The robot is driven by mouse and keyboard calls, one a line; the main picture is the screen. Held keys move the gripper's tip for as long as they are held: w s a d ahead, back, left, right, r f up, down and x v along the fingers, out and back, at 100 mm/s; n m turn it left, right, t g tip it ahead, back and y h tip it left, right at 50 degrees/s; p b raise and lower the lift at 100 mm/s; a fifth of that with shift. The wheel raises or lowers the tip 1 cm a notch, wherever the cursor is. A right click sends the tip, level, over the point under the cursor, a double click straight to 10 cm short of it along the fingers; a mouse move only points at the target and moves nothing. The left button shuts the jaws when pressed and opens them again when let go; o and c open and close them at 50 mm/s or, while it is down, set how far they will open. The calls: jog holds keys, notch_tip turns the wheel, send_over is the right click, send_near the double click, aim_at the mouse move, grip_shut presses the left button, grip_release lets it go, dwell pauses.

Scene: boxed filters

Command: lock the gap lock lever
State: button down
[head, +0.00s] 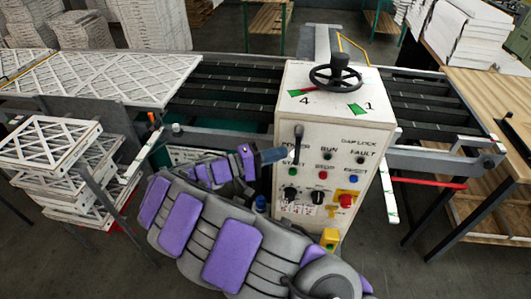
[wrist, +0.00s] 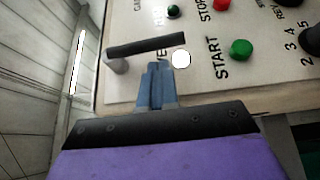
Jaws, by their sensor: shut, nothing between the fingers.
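In the wrist view the lever (wrist: 147,47) is a dark bar on a pale round pivot, lying across the picture beside a white lamp (wrist: 181,59). The GAP LOCK print (head: 358,140) is at the panel's upper right, apart from this lever. My gripper (head: 282,153) is shut and empty, just left of the lever. Its blue-grey fingertips (wrist: 155,70) are close below the bar in the wrist view; I cannot tell whether they touch.
The control box (head: 328,105) carries a black handwheel (head: 340,75), several buttons and a red emergency knob (head: 346,200). A dark roller conveyor (head: 230,85) runs behind it. Stacked filter frames (head: 60,170) stand at left, and a wooden table (head: 490,95) at right.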

jog(key=shift+s+d, duration=0.25)
jog(key=shift+d, duration=0.25)
